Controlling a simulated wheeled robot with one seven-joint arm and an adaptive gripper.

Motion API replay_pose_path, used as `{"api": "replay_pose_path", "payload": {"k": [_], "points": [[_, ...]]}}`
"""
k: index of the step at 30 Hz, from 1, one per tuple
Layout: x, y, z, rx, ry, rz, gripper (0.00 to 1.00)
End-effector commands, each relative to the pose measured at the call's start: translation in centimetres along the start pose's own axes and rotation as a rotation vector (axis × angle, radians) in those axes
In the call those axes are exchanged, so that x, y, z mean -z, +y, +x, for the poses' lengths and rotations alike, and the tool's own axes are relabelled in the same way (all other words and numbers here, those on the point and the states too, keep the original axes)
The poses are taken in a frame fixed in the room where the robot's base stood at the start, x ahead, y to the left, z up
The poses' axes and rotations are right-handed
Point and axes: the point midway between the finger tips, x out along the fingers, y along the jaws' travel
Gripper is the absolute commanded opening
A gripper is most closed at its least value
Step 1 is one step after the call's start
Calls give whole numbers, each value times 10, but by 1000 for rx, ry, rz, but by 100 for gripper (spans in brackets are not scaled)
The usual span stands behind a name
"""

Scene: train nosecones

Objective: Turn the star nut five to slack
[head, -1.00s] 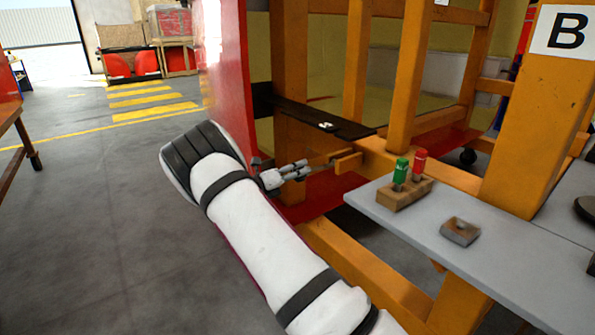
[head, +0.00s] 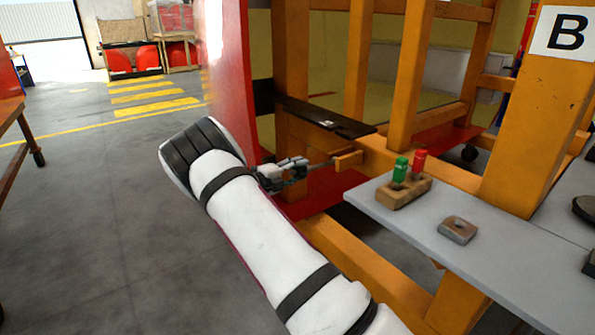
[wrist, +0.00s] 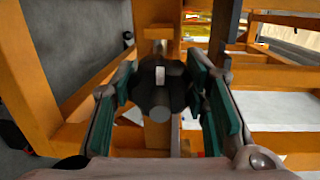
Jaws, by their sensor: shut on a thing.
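My gripper (head: 300,168) is beside the orange frame, at the edge of the red panel. In the wrist view its two green-padded fingers (wrist: 163,98) stand on either side of a dark, lobed star nut (wrist: 150,98) and are shut on it. The nut has a pale rectangular mark on its face and a round grey end below. No number shows on it. A thin rod runs from my gripper to a short orange block (head: 348,160) on the frame.
A grey shelf (head: 400,222) right of my arm carries a wooden block with a green (head: 400,170) and a red-topped piece (head: 418,160), and a brown square piece (head: 458,230). A dark bar (head: 320,117) crosses behind my gripper. Open floor lies left.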

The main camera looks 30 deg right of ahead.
Motion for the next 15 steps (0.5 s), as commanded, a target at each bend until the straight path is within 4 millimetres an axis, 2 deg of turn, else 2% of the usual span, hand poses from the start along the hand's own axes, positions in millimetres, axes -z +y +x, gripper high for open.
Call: {"api": "replay_pose_path", "payload": {"k": [15], "points": [[0, 1, 0, -5, 1, -40, 13]]}}
